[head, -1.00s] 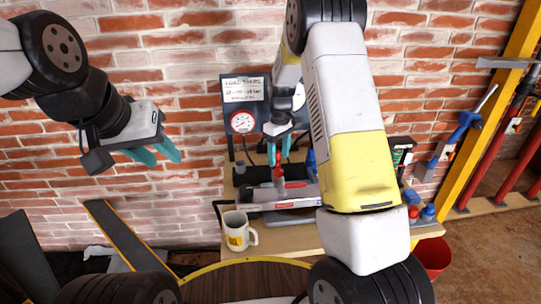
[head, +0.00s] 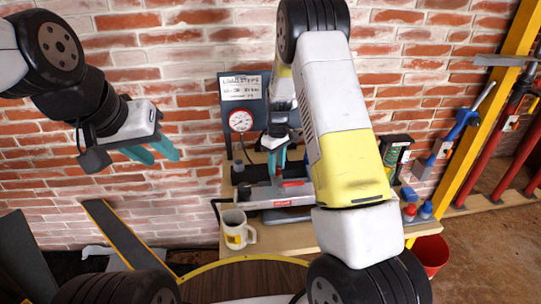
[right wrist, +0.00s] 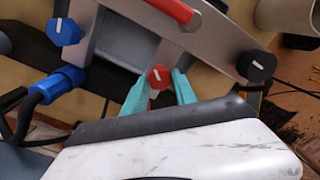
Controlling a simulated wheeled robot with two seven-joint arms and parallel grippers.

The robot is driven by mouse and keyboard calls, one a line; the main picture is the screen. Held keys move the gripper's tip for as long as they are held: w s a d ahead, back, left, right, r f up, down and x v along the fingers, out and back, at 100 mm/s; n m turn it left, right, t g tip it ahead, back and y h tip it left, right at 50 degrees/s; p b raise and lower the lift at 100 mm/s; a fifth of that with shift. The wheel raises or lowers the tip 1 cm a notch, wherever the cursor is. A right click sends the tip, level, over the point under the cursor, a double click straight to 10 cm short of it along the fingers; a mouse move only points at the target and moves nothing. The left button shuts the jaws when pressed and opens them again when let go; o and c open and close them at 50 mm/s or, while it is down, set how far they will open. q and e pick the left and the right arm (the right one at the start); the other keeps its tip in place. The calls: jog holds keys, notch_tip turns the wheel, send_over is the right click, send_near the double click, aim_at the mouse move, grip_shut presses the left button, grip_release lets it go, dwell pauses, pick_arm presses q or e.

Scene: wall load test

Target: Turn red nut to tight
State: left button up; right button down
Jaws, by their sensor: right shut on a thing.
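The red nut (right wrist: 159,77) shows in the right wrist view as a small round red piece with a white line across its face, on a grey metal frame (right wrist: 205,45). My right gripper (right wrist: 159,88) is shut on it, with one teal fingertip at each side. In the head view my right gripper (head: 277,160) points down at the fixture on the bench; the nut cannot be made out clearly there. My left gripper (head: 152,153) is open and empty in front of the brick wall, its teal fingers apart.
A blue knob (right wrist: 66,32) and a black knob (right wrist: 256,66) sit on the same frame, either side of the nut. A red bar (right wrist: 168,9) crosses it. A mug (head: 236,229) stands at the bench's left front. A gauge (head: 240,121) stands behind.

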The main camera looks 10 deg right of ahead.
jog(key=shift+m, duration=0.3)
jog(key=m, duration=0.4)
jog(key=shift+d+m, duration=0.1)
jog(key=shift+m, duration=0.2)
jog(key=m, duration=0.4)
jog(key=shift+m, duration=0.3)
dwell(0.4)
jog(key=c, duration=1)
grip_release()
